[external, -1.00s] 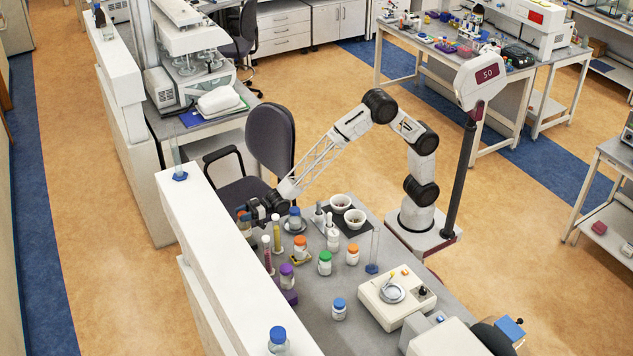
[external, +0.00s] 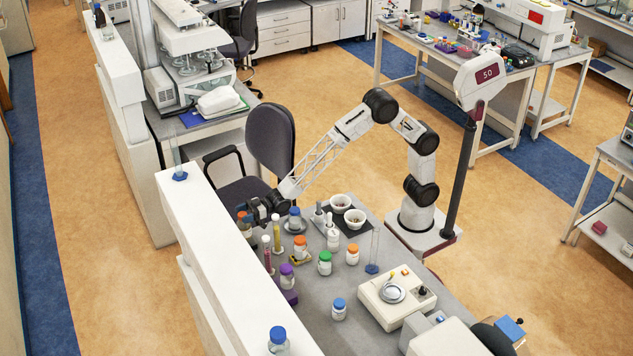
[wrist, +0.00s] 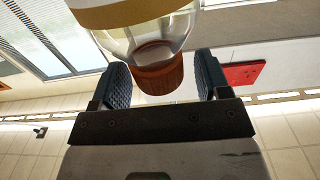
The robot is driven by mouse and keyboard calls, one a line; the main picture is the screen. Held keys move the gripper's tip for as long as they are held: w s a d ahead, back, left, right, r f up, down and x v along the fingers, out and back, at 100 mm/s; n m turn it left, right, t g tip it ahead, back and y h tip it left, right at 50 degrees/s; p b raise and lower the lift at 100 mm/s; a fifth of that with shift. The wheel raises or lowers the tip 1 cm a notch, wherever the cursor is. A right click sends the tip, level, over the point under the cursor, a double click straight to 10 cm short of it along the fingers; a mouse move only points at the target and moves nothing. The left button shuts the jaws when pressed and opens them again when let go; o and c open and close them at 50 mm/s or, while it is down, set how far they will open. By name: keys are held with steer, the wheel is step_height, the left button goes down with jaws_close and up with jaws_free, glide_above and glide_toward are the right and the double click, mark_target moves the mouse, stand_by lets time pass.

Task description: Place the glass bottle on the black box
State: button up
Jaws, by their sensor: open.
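A clear glass bottle with an orange-brown cap (wrist: 160,78) shows in the wrist view between the two blue fingers of my gripper (wrist: 160,82). The fingers are apart, with a visible gap on each side of the cap. In the external view my gripper (external: 246,214) is at the bench's left end, beside the orange-capped bottle (external: 244,228), which it partly covers. The black box is not clear to me; a flat dark pad (external: 366,225) lies under two white bowls, and I cannot tell if it is a box.
Test tubes, a blue-capped bottle (external: 295,220) and several colour-capped jars crowd the bench (external: 318,285) near my gripper. A white raised shelf (external: 225,250) runs along the bench's left side. A balance (external: 395,300) stands towards the front right.

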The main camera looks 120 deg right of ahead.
steer(key=s, duration=1.1)
steer(key=shift+s, duration=0.3)
stand_by(0.5)
steer(key=s+a+r+g, duration=0.2)
steer(key=s+r+g, duration=0.1)
steer(key=s, duration=0.6)
steer(key=s+a+r+g, duration=0.2)
steer(key=s+r+g, duration=0.1)
steer(key=s, duration=0.6)
steer(key=s+a+g, duration=0.2)
steer(key=s+g, duration=0.1)
steer(key=s, duration=0.9)
steer(key=s+a+f+g, duration=0.1)
steer(key=s+g, duration=0.2)
steer(key=s, duration=0.9)
steer(key=s+a+f+g, duration=0.1)
steer(key=s+a+g, duration=0.1)
steer(key=s, duration=1.1)
steer(key=shift+a+f+g, duration=0.2)
steer(key=shift+a+g, duration=0.1)
steer(key=shift+g, duration=0.4)
